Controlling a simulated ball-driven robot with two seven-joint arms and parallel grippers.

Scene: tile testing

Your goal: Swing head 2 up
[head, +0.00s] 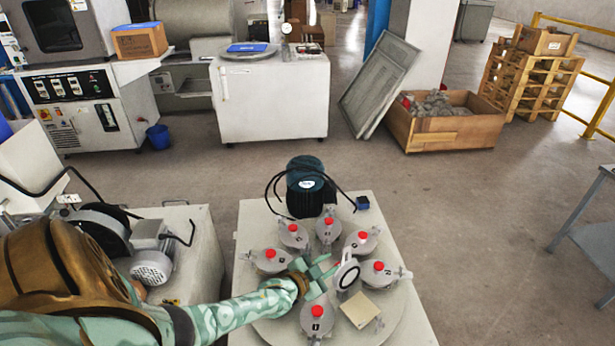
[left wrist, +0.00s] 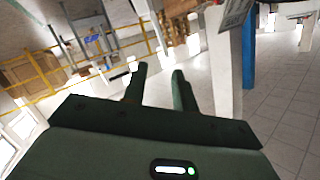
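A pale machine (head: 257,220) carries a round table with several grey round heads, each with a red knob. The front head (head: 317,318), marked 1, lies down, and so do the heads at the left, back and right. One head (head: 347,275) stands raised near the middle, its pale disc with a dark ring facing outward; its number does not show. A beige tile (head: 360,310) lies uncovered in front of it. My left gripper (head: 326,268) is just left of the raised head; I cannot tell if they touch. Its fingers (left wrist: 158,88) are apart with nothing between. My right gripper is out of view.
A dark motor (head: 305,188) with looped cables stands at the machine's back. Another bench with a motor (head: 152,267) is on the left. A grey table (head: 590,235) is at the right edge. The floor between is clear.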

